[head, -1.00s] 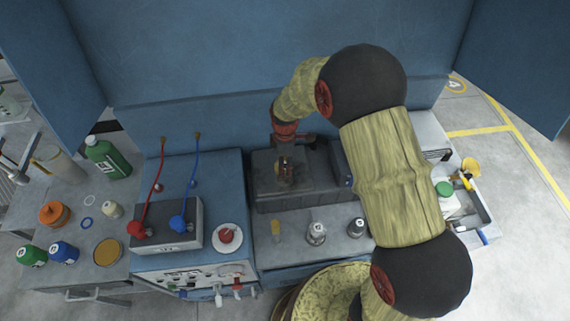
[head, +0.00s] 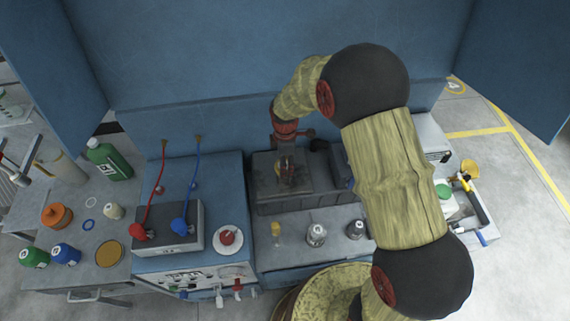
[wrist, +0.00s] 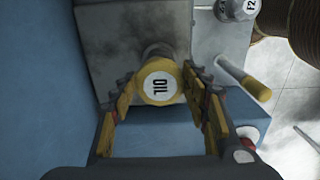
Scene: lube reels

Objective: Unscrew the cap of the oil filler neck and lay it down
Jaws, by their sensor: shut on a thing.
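The oil cap (wrist: 160,84) is round and yellow with a white face reading OIL. In the wrist view it sits between the two fingers of my gripper (wrist: 163,86), which are shut on its sides. The grey filler neck (wrist: 158,50) shows just behind the cap, and the fingers and cap hide where they meet. I cannot tell whether the cap is still threaded on. In the head view my gripper (head: 285,172) points down over the dark grey housing (head: 310,203) and hides the cap.
In the wrist view a yellow-ended rod (wrist: 258,90) stands close to the right finger. Two grey capped fittings (head: 316,234) stand in front of the housing. A grey box with red and blue hoses (head: 180,228) is to the left. A tool tray (head: 483,235) is at the right.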

